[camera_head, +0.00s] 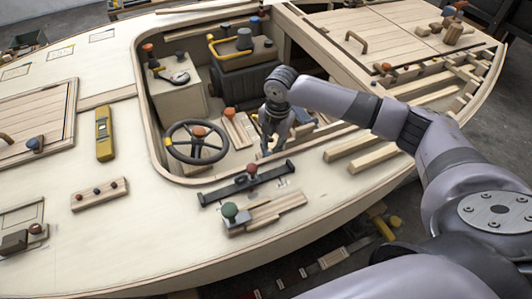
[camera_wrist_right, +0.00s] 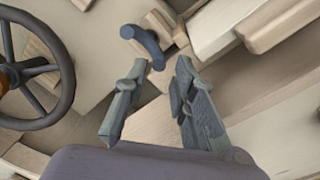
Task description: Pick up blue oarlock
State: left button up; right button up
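The blue oarlock (camera_wrist_right: 148,44) is a small curved, dark blue piece with a rounded knob at one end. It shows at the top middle of the right wrist view, just beyond my fingertips, beside light wooden blocks. In the head view I cannot make it out; my right gripper and arm cover that area. My right gripper (camera_wrist_right: 162,66) is open, with a clear gap between its fingers and nothing held. In the head view the right gripper (camera_head: 268,138) points down into the cockpit, right of the steering wheel. My left gripper is not in view.
The dark steering wheel (camera_head: 197,142) stands close left of my right gripper. A black bar with a red knob (camera_head: 251,170) lies on the front deck edge. The cockpit's wooden rim surrounds the area. A yellow level (camera_head: 104,135) lies on the left deck.

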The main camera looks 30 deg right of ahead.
aim_at(266, 155)
jog(key=f, duration=0.2)
jog(key=shift+a+f, duration=0.2)
jog(key=shift+f, duration=0.15)
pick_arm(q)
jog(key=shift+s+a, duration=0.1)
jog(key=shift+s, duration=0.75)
pick_arm(e)
jog(key=shift+w+f, duration=0.1)
jog(key=shift+f, duration=0.3)
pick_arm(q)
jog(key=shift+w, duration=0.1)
pick_arm(e)
grip_shut()
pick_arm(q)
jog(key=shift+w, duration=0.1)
